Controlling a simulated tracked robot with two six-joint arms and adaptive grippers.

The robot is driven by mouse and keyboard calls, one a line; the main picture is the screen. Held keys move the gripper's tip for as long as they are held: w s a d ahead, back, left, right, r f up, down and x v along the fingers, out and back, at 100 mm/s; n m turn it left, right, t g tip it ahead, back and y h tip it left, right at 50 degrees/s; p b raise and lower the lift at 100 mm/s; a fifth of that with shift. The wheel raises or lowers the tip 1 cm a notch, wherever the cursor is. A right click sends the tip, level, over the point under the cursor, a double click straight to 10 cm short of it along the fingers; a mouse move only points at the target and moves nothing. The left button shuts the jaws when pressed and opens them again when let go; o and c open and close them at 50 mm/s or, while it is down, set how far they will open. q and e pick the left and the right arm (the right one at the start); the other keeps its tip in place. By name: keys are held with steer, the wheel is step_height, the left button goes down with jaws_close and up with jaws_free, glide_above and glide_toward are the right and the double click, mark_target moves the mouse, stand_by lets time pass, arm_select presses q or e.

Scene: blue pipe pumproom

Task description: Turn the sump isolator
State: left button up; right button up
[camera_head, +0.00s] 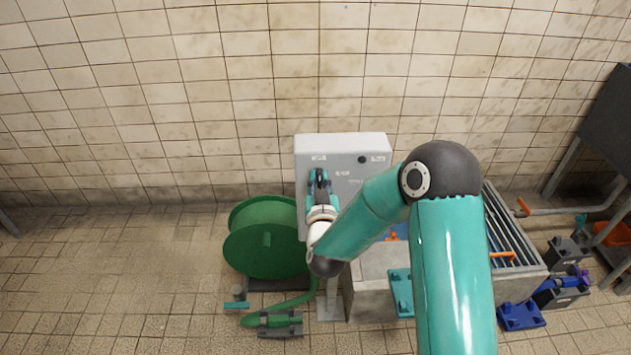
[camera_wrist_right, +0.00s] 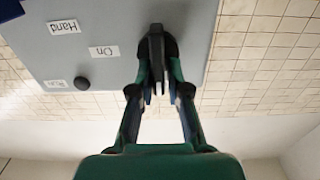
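A grey control panel (camera_head: 345,150) stands against the tiled wall, with a round black knob (camera_head: 362,159) and small white labels. The isolator's black handle (camera_wrist_right: 156,52) sticks out of the panel (camera_wrist_right: 100,40) in the right wrist view. My right gripper (camera_wrist_right: 160,80) has its fingers drawn in close on both sides of this handle and appears shut on it. The right gripper (camera_head: 319,181) also shows in the head view, at the panel's left side, where it covers the handle. The labels "Hand" and "On" appear upside down in the wrist view. My left gripper is not in view.
A green hose reel (camera_head: 263,240) stands just left of the panel, with its hose on the floor. A concrete sump (camera_head: 373,285) with a metal grating (camera_head: 515,240) lies to the right. The left floor is clear.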

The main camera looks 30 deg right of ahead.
jaws_close()
steer(key=shift+a, duration=0.35)
steer(key=shift+s+d, duration=0.1)
steer(key=shift+d, duration=0.05)
steer(key=shift+d+m+b, duration=0.15)
steer(key=shift+m+b, duration=0.25)
steer(key=shift+b, duration=0.45)
steer(key=shift+s+d+f+m+b, duration=0.1)
steer(key=shift+d+f+m+b, duration=0.15)
steer(key=shift+m+b, duration=3.3)
steer(key=shift+s+d+f+m+b, duration=0.2)
steer(key=shift+m+b, duration=2.05)
steer(key=shift+b, duration=2.45)
steer(key=shift+s+d+f+m+b, duration=0.1)
steer(key=shift+d+f+m+b, duration=0.15)
steer(key=shift+m+b, duration=3.3)
steer(key=shift+r+n+b, duration=0.1)
steer(key=shift+n+b, duration=0.45)
steer(key=shift+b, duration=0.05)
